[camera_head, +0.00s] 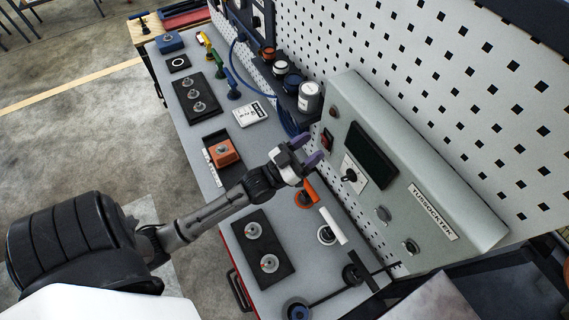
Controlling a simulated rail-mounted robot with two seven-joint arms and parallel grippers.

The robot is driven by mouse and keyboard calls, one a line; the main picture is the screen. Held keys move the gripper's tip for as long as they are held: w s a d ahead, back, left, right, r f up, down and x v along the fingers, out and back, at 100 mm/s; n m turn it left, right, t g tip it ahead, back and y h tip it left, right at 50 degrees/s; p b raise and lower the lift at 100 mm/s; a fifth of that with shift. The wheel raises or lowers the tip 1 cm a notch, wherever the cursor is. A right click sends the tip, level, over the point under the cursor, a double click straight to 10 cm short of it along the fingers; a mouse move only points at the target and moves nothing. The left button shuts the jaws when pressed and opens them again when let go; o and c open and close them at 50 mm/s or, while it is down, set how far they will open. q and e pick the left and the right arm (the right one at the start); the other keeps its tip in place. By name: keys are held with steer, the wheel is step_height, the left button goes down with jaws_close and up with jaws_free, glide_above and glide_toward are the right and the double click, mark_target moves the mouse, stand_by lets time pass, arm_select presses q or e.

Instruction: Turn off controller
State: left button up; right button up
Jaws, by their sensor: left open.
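The controller (405,170) is a grey-green box with a sloped front, standing against the pegboard at the right. Its face has a dark screen (371,154), a red rocker switch (327,139) near its far end, a key-like rotary switch (349,176) on a white plate, and small knobs nearer me. My left gripper (307,150), with purple finger pads, is open and empty. Its fingertips point at the box's far end, close to the red switch. I cannot tell whether they touch it. The switch's position is too small to read. My right gripper is not in view.
The grey worktop (205,112) carries a black plate with knobs (192,92), an orange box (223,152), an orange-handled tool (308,194), a white-handled tool (331,228) and another knobbed plate (262,248). Jars (309,97) and a blue cable stand along the pegboard (440,70).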

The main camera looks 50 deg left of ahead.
arm_select(q)
steer(key=b+v, duration=0.2)
steer(key=v, duration=0.9)
stand_by(0.3)
steer(key=shift+f, duration=0.1)
